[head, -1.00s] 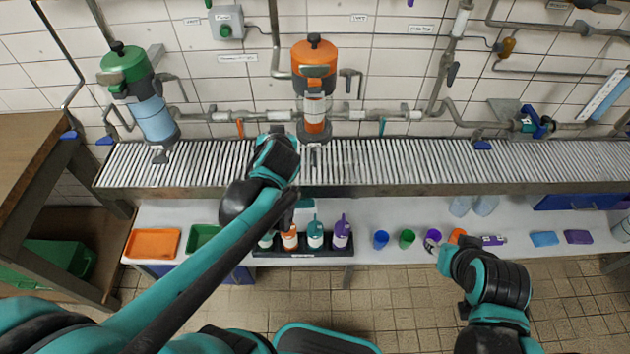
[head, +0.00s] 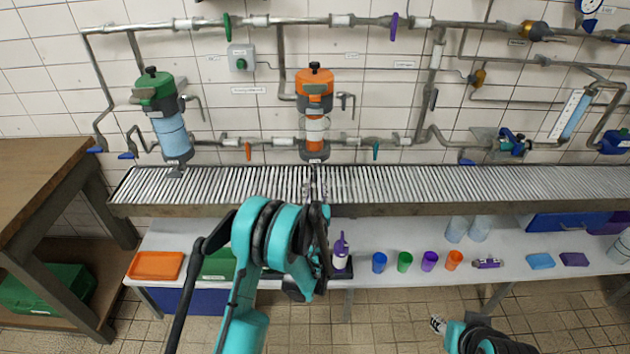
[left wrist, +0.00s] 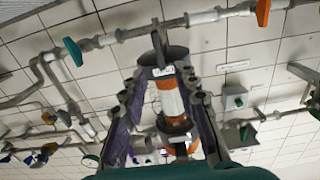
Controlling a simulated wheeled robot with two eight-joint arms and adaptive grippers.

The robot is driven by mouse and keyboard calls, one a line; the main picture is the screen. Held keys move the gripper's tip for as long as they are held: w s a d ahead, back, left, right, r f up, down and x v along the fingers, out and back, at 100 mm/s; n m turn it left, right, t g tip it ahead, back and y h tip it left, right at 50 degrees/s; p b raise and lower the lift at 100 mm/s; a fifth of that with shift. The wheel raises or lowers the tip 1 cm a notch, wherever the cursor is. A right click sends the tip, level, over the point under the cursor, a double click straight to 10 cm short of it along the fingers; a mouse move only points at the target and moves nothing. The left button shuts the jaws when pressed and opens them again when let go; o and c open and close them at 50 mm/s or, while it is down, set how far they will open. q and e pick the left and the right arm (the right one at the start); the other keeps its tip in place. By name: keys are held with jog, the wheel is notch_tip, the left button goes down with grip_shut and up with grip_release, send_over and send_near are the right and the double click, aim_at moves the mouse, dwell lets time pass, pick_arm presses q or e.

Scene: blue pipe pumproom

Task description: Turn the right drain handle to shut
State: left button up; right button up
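The orange filter canister (head: 314,95) hangs on the wall pipe, right of the green one. A small grey lever (left wrist: 157,48) shows at its lower end in the left wrist view; I take it for the right drain handle. My left gripper (head: 317,190) is just below that canister, at the slatted trough. In the left wrist view the left gripper (left wrist: 162,72) has its two purple-padded fingers apart, with lever and canister seen between them. I cannot tell contact. My right gripper (head: 438,325) is low at right, small and partly seen.
The green filter (head: 170,130) hangs to the left. An orange handle (head: 248,150) and a teal handle (head: 376,151) sit on the lower pipe either side. The slatted trough (head: 430,184) runs below. Cups and bottles stand on the white shelf (head: 345,262).

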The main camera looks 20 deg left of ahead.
aim_at(315, 174)
pick_arm(q)
jog(key=b+x, duration=0.1)
jog(key=x, duration=0.4)
jog(key=shift+w+a+f, duration=0.15)
jog(key=shift+w, duration=0.15)
jog(key=shift+w+a+b, duration=0.2)
jog(key=shift+w+b, duration=0.15)
jog(key=shift+w, duration=0.3)
grip_shut()
